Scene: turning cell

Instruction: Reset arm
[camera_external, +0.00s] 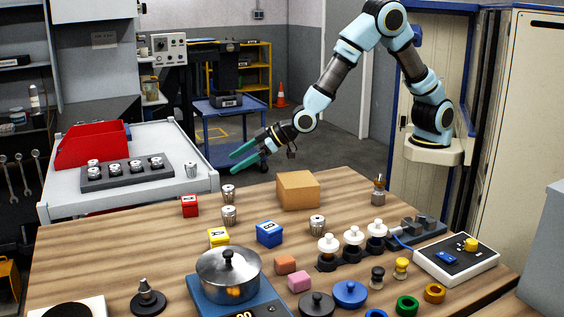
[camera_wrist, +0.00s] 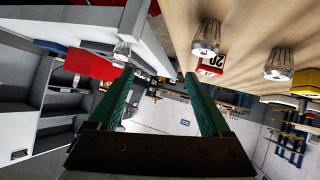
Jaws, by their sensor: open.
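My arm reaches from its base at the right over the back of the wooden table. My gripper (camera_external: 245,156) has green fingers that stand apart with nothing between them. It hangs in the air near the table's back left edge, left of the cardboard-coloured box (camera_external: 298,190) and above the metal cylinders. In the wrist view the gripper (camera_wrist: 158,75) also shows open and empty, with the view tilted. A red block (camera_wrist: 210,66) and metal cylinders (camera_wrist: 206,38) appear beyond the right finger there.
A grey cart (camera_external: 190,158) with a red bin (camera_external: 92,145) stands at the left. A blue trolley (camera_external: 228,125) stands behind.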

